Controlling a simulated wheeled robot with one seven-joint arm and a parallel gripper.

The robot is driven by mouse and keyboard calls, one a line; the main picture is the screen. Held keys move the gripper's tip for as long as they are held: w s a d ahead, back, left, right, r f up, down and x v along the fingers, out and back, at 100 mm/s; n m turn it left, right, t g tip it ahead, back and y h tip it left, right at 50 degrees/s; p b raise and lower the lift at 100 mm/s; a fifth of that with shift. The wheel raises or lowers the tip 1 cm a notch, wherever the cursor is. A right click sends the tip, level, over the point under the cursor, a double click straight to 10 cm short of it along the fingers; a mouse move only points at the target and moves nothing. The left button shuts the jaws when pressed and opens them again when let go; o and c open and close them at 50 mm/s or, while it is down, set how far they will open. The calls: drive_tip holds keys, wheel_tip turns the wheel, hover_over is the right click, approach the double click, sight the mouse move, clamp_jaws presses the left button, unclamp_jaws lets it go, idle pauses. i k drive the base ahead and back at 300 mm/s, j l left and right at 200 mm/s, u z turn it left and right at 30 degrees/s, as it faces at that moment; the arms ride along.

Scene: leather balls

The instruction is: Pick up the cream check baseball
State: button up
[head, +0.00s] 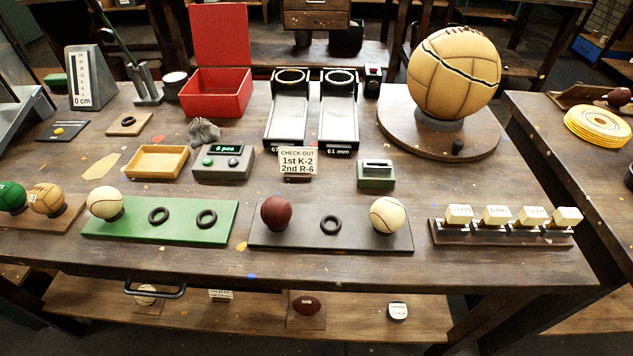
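Three cream, baseball-like balls show in the head view, and I cannot tell by a check marking which one is the cream check baseball. One cream ball (107,202) with red stitching sits at the left end of the green board (182,232). Another cream ball (388,214) sits at the right end of the dark board (350,240). A third, smaller-looking cream ball (145,294) sits on the lower shelf, behind and below the drawer handle. My gripper is not in view.
A dark red ball (276,212) shares the dark board. Black rings (330,224) mark empty spots. Behind stand a sign (298,162), a wooden tray (156,161), a red box (216,92) and a large leather ball (453,72). Small blocks (497,214) stand at right.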

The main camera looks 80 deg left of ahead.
sight(386, 215)
drive_tip(key=u, duration=1.4)
